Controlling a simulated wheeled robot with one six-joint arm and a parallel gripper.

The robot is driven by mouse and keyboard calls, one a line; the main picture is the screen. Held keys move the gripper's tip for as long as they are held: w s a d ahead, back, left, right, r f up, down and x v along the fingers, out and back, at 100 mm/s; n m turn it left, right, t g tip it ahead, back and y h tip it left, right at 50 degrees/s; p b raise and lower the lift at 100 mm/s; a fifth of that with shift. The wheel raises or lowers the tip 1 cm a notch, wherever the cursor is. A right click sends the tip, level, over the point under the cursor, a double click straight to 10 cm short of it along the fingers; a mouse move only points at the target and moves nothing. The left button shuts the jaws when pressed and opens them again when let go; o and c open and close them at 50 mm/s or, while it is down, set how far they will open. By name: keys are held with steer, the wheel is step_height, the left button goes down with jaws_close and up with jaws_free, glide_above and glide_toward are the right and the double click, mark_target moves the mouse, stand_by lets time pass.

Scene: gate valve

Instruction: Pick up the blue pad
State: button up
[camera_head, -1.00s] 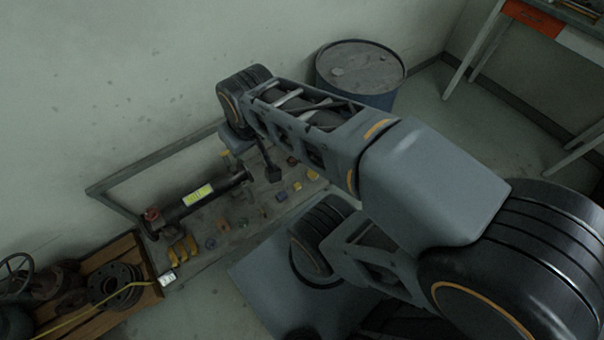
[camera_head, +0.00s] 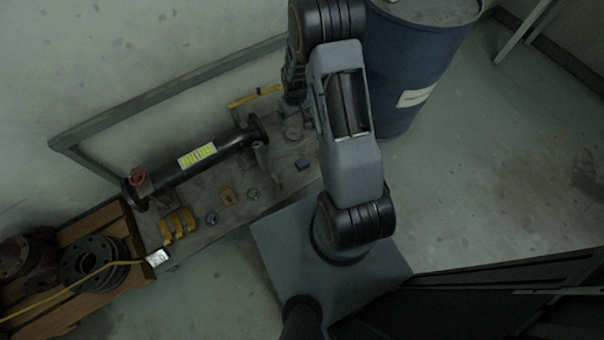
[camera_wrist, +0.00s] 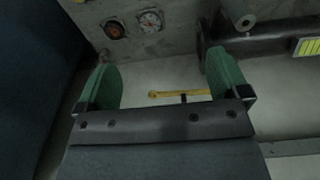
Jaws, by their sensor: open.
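The blue pad (camera_head: 303,164) is a small dark blue block. It lies on the grey bench top, left of my arm in the head view. I do not see it in the wrist view. My gripper (camera_wrist: 162,80) shows in the wrist view with its two green-padded fingers wide apart and nothing between them. In the head view its fingers are not clear, near the far end of my arm. Beyond the fingers the wrist view shows two round gauges (camera_wrist: 150,21) and a yellow-handled tool (camera_wrist: 180,93).
A black pipe with a yellow label (camera_head: 197,155) lies along the bench. Yellow brackets (camera_head: 179,225) and several small parts sit in front of it. A blue barrel (camera_head: 408,62) stands close to the right of my arm. A wooden crate (camera_head: 123,218) with flanges is at the left.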

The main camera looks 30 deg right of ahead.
steer(key=b, duration=0.8)
glide_above(302, 162)
steer(key=shift+g, duration=0.4)
step_height(302, 162, down, 28)
steer(key=shift+r, duration=0.15)
steer(key=shift+f+b, duration=2)
steer(key=shift+f, duration=1.35)
steer(key=shift+r, duration=0.1)
steer(key=c, duration=1)
